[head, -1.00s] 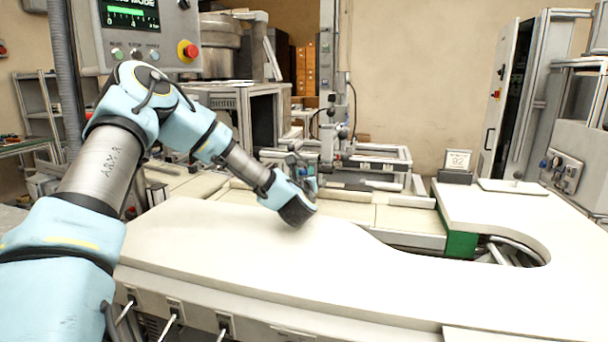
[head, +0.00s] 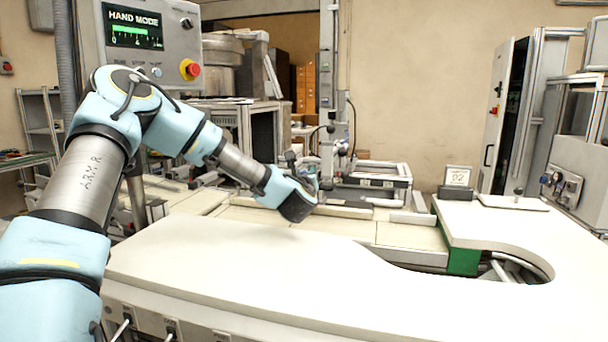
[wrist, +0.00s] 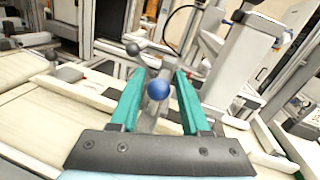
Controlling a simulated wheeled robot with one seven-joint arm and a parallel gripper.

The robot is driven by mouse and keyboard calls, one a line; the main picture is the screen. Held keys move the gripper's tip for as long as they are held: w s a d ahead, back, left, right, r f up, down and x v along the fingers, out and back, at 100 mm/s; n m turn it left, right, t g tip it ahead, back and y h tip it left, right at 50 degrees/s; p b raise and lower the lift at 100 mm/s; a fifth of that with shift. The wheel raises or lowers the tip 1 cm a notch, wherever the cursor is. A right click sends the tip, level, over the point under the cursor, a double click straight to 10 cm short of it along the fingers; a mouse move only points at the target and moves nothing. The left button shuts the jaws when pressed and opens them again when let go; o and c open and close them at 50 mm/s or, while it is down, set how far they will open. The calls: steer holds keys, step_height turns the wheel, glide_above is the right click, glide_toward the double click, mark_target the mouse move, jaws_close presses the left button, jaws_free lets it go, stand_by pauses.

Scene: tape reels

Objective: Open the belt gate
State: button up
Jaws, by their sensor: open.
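My gripper (wrist: 161,72) has two teal fingers, spread apart with nothing clamped between them. In the wrist view a blue ball knob (wrist: 158,89) on a grey metal post shows between the fingers; I cannot tell whether it is level with the tips or beyond them. A dark grey ball knob (wrist: 132,48) stands further off, left of the fingers. I cannot make out which part is the belt gate itself. In the head view my wrist hangs over the far edge of the white counter, and it hides the fingertips and the blue knob.
The white counter (head: 220,262) is bare and curves around a cutout at right. Cream belt panels (head: 405,237) lie behind it. A small sign (head: 458,176) stands at right. A control panel with a red button (head: 190,69) is at left. An upright column (head: 327,90) rises behind.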

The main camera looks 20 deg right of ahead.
steer(key=b+v, duration=0.3)
steer(key=v, duration=0.7)
steer(key=shift+s+a, duration=0.2)
steer(key=shift+s, duration=0.1)
steer(key=shift+r, duration=0.1)
